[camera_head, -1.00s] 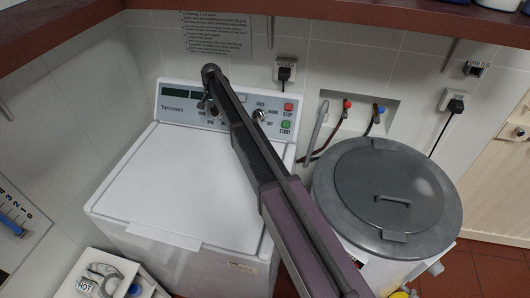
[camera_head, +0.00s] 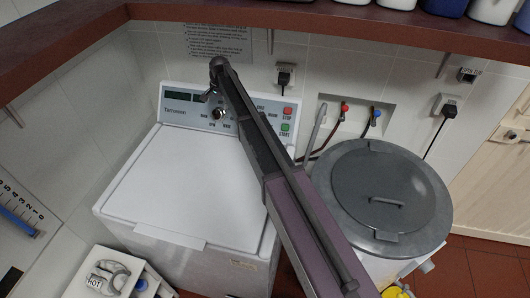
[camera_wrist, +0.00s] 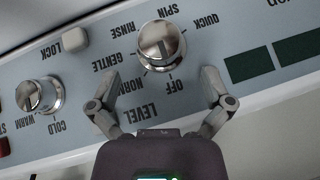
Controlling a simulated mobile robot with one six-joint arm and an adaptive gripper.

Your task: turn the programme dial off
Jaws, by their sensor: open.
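The programme dial (camera_wrist: 160,46) is a round silver knob on the grey-blue control panel, upside down in the wrist view. Labels OFF, NORMAL, GENTLE, RINSE, SPIN and QUICK ring it. A ridge crosses its face roughly up and down in the picture; I cannot tell which end is the pointer. In the head view the dial (camera_head: 218,114) shows just below my gripper (camera_head: 209,93). In the wrist view my gripper (camera_wrist: 159,76) is open and empty, its fingertips apart on either side of the dial's OFF and NORMAL edge. I see no contact.
A second silver temperature dial (camera_wrist: 39,95) and a square LOCK button (camera_wrist: 75,40) sit left in the wrist view. Dark displays (camera_wrist: 272,57) lie right. Red STOP (camera_head: 287,112) and green START (camera_head: 285,128) buttons are right of my arm. A lidded grey spin tub (camera_head: 380,190) stands right.

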